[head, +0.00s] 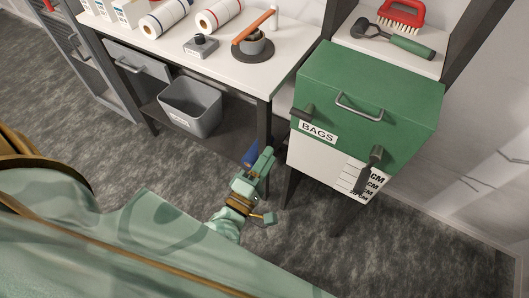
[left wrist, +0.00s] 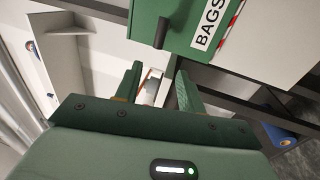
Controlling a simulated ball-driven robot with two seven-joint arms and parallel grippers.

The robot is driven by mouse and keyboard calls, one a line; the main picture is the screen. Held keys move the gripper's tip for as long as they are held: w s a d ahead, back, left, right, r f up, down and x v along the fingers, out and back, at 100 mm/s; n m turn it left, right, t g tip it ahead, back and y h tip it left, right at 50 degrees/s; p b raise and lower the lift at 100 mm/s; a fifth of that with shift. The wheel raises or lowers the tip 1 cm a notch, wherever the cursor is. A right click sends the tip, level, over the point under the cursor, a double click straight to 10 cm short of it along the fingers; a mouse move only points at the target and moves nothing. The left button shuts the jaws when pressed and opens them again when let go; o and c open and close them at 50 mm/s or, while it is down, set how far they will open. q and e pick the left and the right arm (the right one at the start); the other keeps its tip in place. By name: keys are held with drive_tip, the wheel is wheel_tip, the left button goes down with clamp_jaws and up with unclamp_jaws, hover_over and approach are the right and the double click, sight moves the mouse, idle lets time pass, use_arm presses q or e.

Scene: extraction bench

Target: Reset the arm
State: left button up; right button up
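My left gripper (head: 262,165) shows in the head view in front of the bench, left of the green box and above the floor. In the left wrist view its two green fingers (left wrist: 158,88) stand apart with nothing between them. My right gripper shows in neither view. The green box (head: 365,95) labelled BAGS stands right of the gripper, apart from it. The box also shows at the top of the left wrist view (left wrist: 180,22).
A white bench (head: 200,75) holds paper rolls (head: 165,20), a small grey device (head: 201,46) and a container with an orange handle (head: 252,40). A grey bin (head: 190,108) sits on the shelf below. A red brush (head: 402,12) lies behind the box. Grey floor is free around the gripper.

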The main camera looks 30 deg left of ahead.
use_arm(q)
drive_tip(key=shift+s+f, duration=0.1)
drive_tip(key=shift+s, duration=0.4)
drive_tip(key=s+a+f+m+g+h, duration=0.1)
drive_tip(key=s+f+m+g, duration=0.4)
drive_tip(key=f, duration=0.4)
drive_tip(key=s+a+f+m+g+h, duration=0.1)
drive_tip(key=s+f+m+g, duration=0.2)
drive_tip(key=f+m, duration=0.55)
drive_tip(key=s+a+f+m+g, duration=0.1)
drive_tip(key=s+f+m+g, duration=0.3)
drive_tip(key=f, duration=0.6)
drive_tip(key=s+a+f+m+g+y, duration=0.1)
drive_tip(key=s+f, duration=0.4)
drive_tip(key=s, duration=0.7)
drive_tip(key=s+a+f+m+g+y, duration=0.1)
drive_tip(key=s+a+f+m+g, duration=0.2)
drive_tip(key=s, duration=0.9)
wheel_tip(320, 180, down, 4)
drive_tip(key=g, duration=0.3)
drive_tip(key=shift+r+g+y, duration=0.2)
drive_tip(key=shift+g+y, duration=0.1)
drive_tip(key=shift+y, duration=0.1)
